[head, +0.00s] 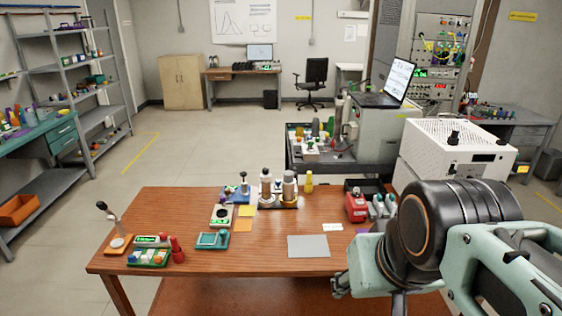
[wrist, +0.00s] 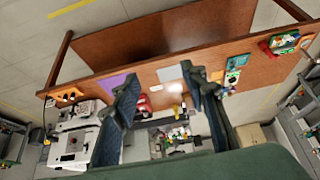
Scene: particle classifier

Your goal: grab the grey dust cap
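I cannot pick out the grey dust cap for certain; the small items on the wooden table (head: 180,205) are too small to tell. Pale grey items (head: 378,207) stand by a red box (head: 356,206) at the table's right, and a grey-topped bottle (head: 289,189) stands at the back middle. My gripper (wrist: 159,77) shows in the wrist view with its two dark fingers apart and nothing seen between them. It is above the table, away from its items. In the head view my arm covers the table's right front corner.
A flat grey sheet (head: 308,246) lies at the table's middle front. Green trays (head: 148,257) and a teal holder (head: 212,240) are to the left. A white instrument box (head: 455,148) stands behind my arm. A dark cart (head: 335,168) is beyond the table.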

